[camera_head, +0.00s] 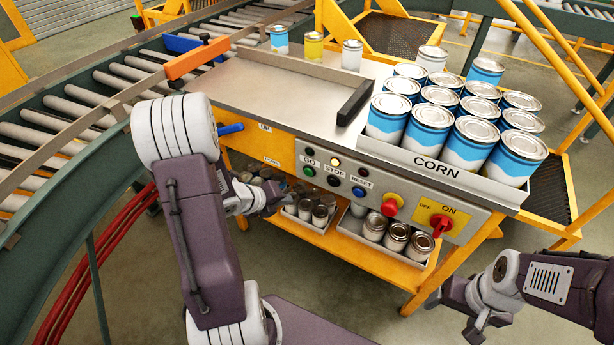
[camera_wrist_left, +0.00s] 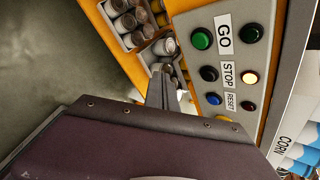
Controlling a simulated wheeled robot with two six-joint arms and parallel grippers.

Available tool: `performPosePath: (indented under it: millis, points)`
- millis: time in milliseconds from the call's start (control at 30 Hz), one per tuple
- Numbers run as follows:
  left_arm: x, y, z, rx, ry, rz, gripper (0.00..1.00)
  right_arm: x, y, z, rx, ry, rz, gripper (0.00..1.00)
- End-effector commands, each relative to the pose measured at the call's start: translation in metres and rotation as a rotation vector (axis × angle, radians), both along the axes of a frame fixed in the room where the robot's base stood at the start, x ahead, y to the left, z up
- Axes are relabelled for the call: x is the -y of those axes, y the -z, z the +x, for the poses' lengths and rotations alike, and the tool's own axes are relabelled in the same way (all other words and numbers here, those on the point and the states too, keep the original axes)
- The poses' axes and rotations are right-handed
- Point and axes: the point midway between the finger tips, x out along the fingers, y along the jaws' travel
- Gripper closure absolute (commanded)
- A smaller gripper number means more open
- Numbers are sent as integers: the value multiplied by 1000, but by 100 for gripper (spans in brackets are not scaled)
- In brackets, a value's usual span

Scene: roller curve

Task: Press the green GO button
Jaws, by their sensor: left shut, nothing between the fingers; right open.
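The green GO button (camera_head: 309,171) sits at the left of the grey control panel (camera_head: 468,222), below its label. It also shows in the left wrist view (camera_wrist_left: 201,39). The dark lamp by GO (camera_wrist_left: 250,33) is unlit. My left gripper (camera_head: 279,197) is shut and empty, in front of the panel, left of and lower than the button in the head view. Its fingers (camera_wrist_left: 163,80) also show in the left wrist view, apart from the button. My right gripper (camera_head: 450,317) is open and empty at the lower right, away from the panel.
The STOP button (camera_head: 334,180) and blue RESET button (camera_head: 358,191) sit right of GO; the lamp by STOP (camera_head: 336,161) glows. Cans (camera_head: 396,237) stand on a shelf below. A roller conveyor (camera_head: 80,105) runs left.

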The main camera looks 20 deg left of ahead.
Motion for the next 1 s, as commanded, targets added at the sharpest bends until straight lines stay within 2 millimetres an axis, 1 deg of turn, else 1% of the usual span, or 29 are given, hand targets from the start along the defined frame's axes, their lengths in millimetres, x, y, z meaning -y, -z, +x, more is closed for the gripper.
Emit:
performPosePath:
  millis: [167, 467, 600, 800, 1000]
  points:
    - [2, -2, 14, -1, 3, 0, 100, 0, -5, 0, 0, 0, 0, 24]
    - [6, -2, 58, -2, 3, -1, 100, 0, -19, 0, 0, 0, 0, 24]
    - [6, 0, 74, -2, 2, 0, 100, 0, -21, 0, 0, 0, 0, 24]
    - [7, 0, 86, -1, -1, 0, 100, 0, -22, 0, -1, 0, 0, 24]
    - [7, 0, 87, -1, -2, -1, 100, 0, -22, 0, 0, 0, 0, 24]
